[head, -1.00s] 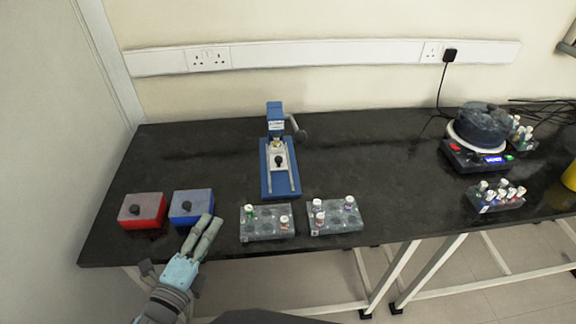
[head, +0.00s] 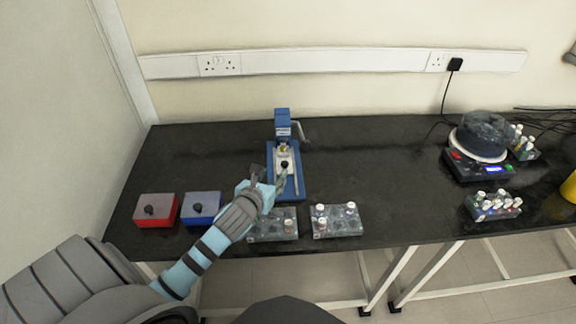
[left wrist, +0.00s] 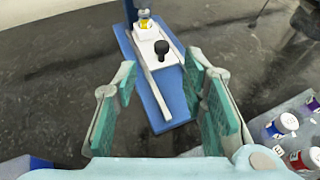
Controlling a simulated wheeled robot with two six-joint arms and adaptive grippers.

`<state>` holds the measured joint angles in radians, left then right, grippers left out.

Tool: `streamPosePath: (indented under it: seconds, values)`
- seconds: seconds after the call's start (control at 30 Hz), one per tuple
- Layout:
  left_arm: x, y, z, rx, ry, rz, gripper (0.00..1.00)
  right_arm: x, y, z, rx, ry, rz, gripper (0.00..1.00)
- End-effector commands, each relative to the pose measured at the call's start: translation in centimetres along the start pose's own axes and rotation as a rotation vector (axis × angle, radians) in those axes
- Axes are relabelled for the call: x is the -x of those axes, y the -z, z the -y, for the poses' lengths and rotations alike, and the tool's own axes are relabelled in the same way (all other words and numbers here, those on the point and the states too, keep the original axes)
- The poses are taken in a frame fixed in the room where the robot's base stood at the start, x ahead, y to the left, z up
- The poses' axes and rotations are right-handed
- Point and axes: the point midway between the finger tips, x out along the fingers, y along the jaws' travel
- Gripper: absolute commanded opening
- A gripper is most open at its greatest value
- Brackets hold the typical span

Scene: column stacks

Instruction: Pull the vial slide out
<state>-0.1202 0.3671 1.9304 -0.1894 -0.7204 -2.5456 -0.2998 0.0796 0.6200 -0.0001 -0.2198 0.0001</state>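The blue press (head: 283,122) stands on the dark bench with its blue base plate (left wrist: 152,98) toward me. The white vial slide (left wrist: 148,36) lies between pale rails on that base. A black knob (left wrist: 161,47) stands up from the slide's near end. A small vial with a yellow band (left wrist: 145,23) sits at the slide's far part, under the press head. My left gripper (head: 270,177) is open and empty over the near part of the base. In the left wrist view its fingers (left wrist: 163,78) are spread, with the knob beyond them and between them. My right gripper is not in view.
A red box (head: 155,210) and a blue box (head: 202,208) sit at the front left. Two clear vial racks (head: 272,226) (head: 337,222) stand close by at the front edge. A dark round device (head: 482,145) and another rack (head: 492,207) are at right. The bench's middle right is clear.

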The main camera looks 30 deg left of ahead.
Motion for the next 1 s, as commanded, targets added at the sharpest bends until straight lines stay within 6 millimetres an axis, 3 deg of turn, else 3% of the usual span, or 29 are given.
streamPosePath:
  seconds: [0.2, 0.33, 0.7, 0.93, 1.0]
  values:
    - [-6.5, 0.3, 0.2, 0.002, 0.003, 0.003, 0.38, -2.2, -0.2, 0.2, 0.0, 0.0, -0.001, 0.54]
    - [-8.7, 0.2, 0.3, 0.002, 0.004, 0.002, 0.38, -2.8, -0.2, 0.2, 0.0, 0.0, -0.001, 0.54]
    - [-9.6, 0.0, 0.2, 0.001, 0.005, 0.002, 0.38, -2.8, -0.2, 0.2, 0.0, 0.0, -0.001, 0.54]
    - [-9.6, 0.0, 0.2, 0.002, 0.004, 0.001, 0.02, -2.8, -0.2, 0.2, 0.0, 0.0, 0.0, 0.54]
    - [-9.5, 0.0, 0.2, 0.002, 0.004, 0.001, 0.0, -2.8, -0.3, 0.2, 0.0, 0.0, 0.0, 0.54]
